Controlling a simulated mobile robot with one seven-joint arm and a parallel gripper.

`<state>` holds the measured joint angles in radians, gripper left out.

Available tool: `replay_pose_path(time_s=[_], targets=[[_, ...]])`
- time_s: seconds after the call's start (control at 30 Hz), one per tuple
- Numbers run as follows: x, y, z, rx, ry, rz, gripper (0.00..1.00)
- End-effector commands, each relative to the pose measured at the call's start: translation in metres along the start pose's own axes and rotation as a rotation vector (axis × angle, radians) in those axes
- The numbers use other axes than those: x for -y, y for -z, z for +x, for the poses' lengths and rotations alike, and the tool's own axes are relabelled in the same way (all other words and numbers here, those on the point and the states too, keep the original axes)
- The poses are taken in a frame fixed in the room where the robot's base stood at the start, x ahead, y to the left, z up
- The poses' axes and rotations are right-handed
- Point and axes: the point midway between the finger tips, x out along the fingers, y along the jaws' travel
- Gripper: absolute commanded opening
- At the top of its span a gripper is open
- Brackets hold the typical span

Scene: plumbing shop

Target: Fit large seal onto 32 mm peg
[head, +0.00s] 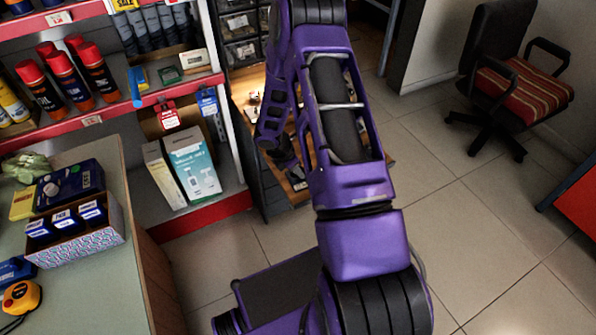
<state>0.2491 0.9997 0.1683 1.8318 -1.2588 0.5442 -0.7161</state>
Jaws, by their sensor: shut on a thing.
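My purple arm reaches up the middle of the head view and folds back down at its far end. My gripper (287,160) is small and dark there, partly behind my arm, low over a wooden board (299,199). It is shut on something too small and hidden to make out. Several small dark and light parts lie on the board around it. I cannot tell which of them is the large seal or the 32 mm peg, and my arm covers part of the board.
A red-edged shelf (205,213) with spray cans (66,75) and boxes (192,165) stands left of the board. A counter (95,285) at the lower left holds a carton (76,243) and a tape measure (21,297). An office chair (515,85) stands back right. The tiled floor between is free.

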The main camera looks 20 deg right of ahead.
Motion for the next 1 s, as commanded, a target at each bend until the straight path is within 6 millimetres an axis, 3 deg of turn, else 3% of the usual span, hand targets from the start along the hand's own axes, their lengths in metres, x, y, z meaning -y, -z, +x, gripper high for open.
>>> replay_pose_path(time_s=[1.0], targets=[[0.0,-0.005,-0.014,-0.001,0.0,0.0,0.0]])
